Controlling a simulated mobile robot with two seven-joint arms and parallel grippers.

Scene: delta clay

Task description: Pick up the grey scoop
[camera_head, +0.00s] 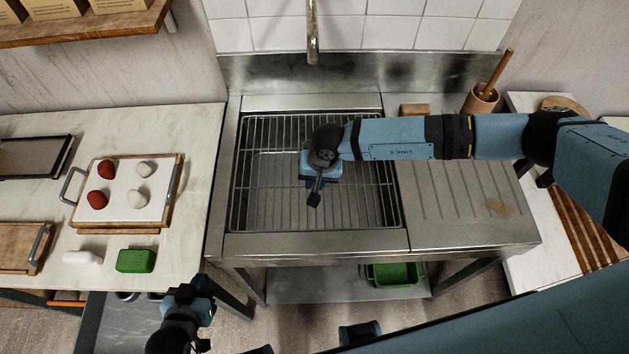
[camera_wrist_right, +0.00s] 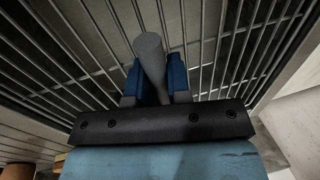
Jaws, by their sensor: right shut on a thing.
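The grey scoop (camera_wrist_right: 150,62) shows in the right wrist view as a grey rounded handle standing between two blue fingers. My right gripper (camera_wrist_right: 152,85) is shut on that handle, over the wire rack (camera_head: 268,200) in the sink. In the head view my right gripper (camera_head: 317,184) is over the middle of the rack, and the scoop is mostly hidden by the gripper and wrist. I cannot tell whether the scoop touches the rack. My left gripper (camera_head: 196,300) is low at the front left, in front of the counter; its fingers are too unclear to read.
A white tray (camera_head: 158,205) with red and pale lumps lies on the left counter. A green block (camera_head: 136,261) and a white piece (camera_head: 82,257) lie in front of it. The tap (camera_head: 313,35) stands behind the sink. A pot (camera_head: 481,99) stands at the back right.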

